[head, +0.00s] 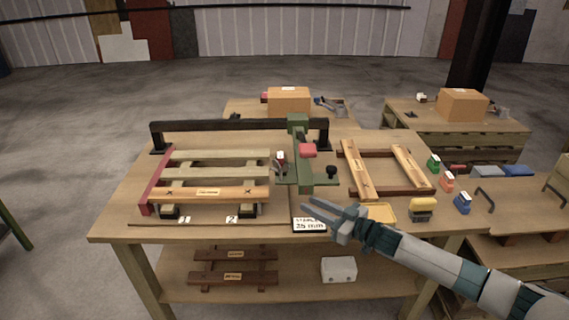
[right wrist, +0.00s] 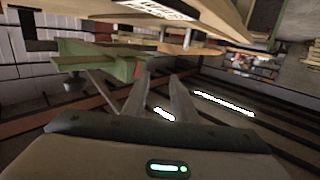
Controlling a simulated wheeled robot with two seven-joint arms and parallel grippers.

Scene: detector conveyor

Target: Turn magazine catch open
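A green machine (head: 300,152) stands mid-bench, with a red block (head: 308,150) on its head, a black knob (head: 331,172) at its right and a small lever with a pale tip (head: 280,160) at its left. I cannot tell which part is the magazine catch. My right gripper (head: 309,204) is in front of the machine, over the bench's front edge, its fingers apart and empty. In the right wrist view, the gripper (right wrist: 160,92) shows a gap between its fingers, and a green part (right wrist: 105,65) lies beyond to the left. My left gripper is out of view.
A slatted pallet (head: 215,170) lies left of the machine and a wooden frame (head: 380,168) right of it. A black rail (head: 225,126) crosses behind. A sign marked "mm" (head: 309,226), a yellow tray (head: 380,213) and a yellow-black block (head: 423,209) are near the front edge.

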